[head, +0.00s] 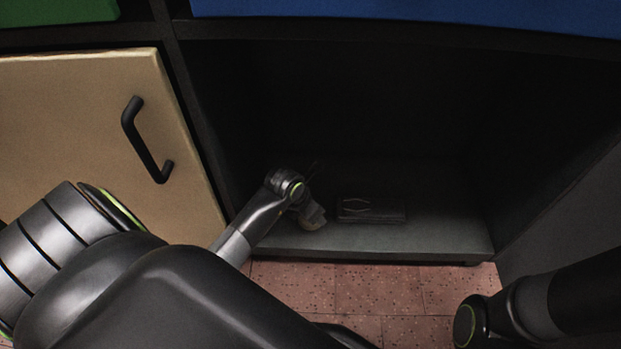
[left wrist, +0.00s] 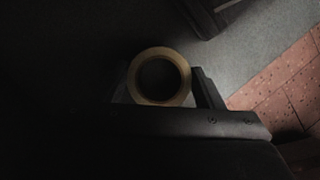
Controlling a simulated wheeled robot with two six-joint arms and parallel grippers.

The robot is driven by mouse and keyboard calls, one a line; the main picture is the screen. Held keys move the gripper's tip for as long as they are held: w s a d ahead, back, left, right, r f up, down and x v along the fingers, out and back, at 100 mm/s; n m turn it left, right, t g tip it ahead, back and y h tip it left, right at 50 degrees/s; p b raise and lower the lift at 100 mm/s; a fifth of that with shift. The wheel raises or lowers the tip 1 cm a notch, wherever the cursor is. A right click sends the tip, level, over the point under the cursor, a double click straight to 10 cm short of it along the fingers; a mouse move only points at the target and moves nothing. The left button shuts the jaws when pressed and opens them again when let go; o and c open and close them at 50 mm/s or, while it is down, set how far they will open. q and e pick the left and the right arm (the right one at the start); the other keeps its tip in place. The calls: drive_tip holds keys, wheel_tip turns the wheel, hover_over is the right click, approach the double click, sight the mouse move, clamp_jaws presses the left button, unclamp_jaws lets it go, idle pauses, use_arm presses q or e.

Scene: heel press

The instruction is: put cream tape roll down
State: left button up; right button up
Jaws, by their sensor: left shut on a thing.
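The cream tape roll (left wrist: 134,76) sits between the fingers of my left gripper (left wrist: 165,82) in the left wrist view, with its round hole facing the camera. My left gripper is shut on it. In the head view the roll (head: 312,218) shows small and partly hidden by my left wrist, low inside the open dark cabinet, near the front left of its floor (head: 430,236). I cannot tell whether the roll touches the floor. My right arm comes in at the lower right of the head view, but its gripper is not visible.
A dark flat item (head: 371,210) with a pale outline lies on the cabinet floor just right of the roll. The floor further right is clear. A tan door (head: 80,130) with a black handle (head: 146,140) is at the left. Reddish tiles (head: 370,290) lie in front.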

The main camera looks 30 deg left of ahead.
use_arm(q)
drive_tip(key=shift+f, duration=0.15)
drive_tip(key=o, duration=1)
drive_tip(key=shift+c, duration=0.2)
